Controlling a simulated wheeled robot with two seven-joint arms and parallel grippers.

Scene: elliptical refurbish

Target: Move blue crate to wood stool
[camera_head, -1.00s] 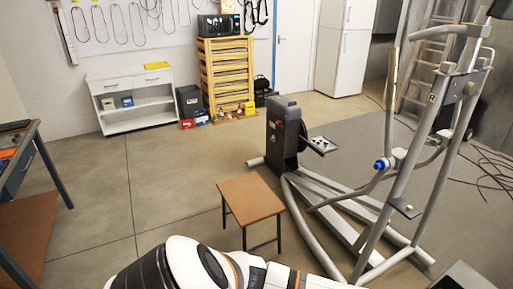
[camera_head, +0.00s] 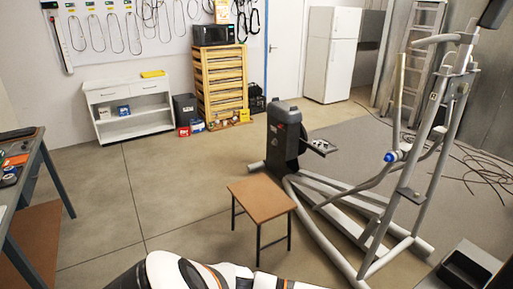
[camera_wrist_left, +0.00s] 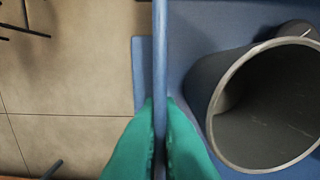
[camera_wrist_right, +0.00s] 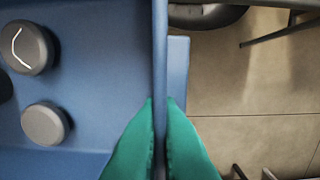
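The wood stool (camera_head: 262,200), with a brown square top and dark legs, stands on the floor in the head view. The blue crate is outside the head view. In the left wrist view, my left gripper (camera_wrist_left: 160,120) has its green fingertips closed on a wall of the blue crate (camera_wrist_left: 160,50). In the right wrist view, my right gripper (camera_wrist_right: 160,120) is closed on another wall of the crate (camera_wrist_right: 160,50). A dark grey hollow cylinder (camera_wrist_left: 228,85) lies in the crate. Two round grey pieces (camera_wrist_right: 44,123) also lie in it. My white arm hides the floor at the bottom of the head view.
The elliptical machine (camera_head: 290,150) stands behind and right of the stool, its rails close to it. A workbench (camera_head: 28,170) is at the left and a dark grey box (camera_head: 465,270) at lower right. Floor left of the stool is clear.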

